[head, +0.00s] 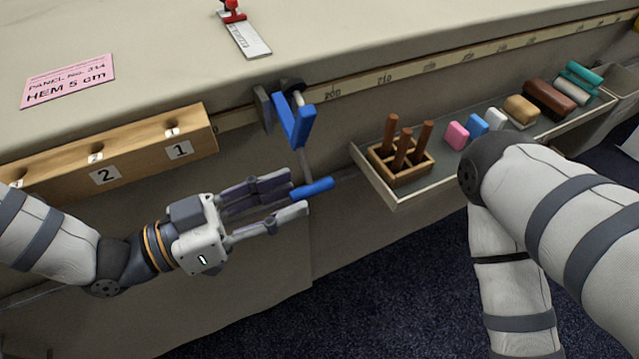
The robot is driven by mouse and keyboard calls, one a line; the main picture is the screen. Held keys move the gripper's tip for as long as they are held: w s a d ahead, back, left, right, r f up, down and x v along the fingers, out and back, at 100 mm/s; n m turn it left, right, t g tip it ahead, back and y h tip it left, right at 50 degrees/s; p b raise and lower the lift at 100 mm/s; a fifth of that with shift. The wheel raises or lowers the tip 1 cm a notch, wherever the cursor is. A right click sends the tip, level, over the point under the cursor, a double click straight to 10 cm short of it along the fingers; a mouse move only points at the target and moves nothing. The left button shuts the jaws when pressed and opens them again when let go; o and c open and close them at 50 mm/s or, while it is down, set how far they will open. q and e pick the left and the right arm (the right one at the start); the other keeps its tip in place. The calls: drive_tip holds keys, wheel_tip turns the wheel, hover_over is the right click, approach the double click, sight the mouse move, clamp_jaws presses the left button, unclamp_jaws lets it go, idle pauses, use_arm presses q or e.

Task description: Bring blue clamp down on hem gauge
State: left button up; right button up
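The blue clamp (294,122) is at the table's front edge, beside a dark bracket. A rod runs down from it to a blue handle (318,187) below the tabletop. My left gripper (299,192) comes in from the left, fingers apart, with the left end of the blue handle between its fingertips; I cannot tell whether they touch it. A pale metal plate with markings (249,39), possibly the hem gauge, lies on the tabletop further back, under a red toggle-like piece (232,11). My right gripper is out of view; only my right arm shows.
A wooden strip with numbered holes (140,152) runs along the left edge. A pink label card (68,80) lies on the cloth. A tray (399,198) at right holds a wooden peg box (402,168) and several coloured blocks. My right arm is close to the tray.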

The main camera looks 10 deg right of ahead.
sight(309, 190)
use_arm(q)
drive_tip(key=x, duration=0.6)
drive_tip(key=shift+s+d, duration=0.1)
clamp_jaws()
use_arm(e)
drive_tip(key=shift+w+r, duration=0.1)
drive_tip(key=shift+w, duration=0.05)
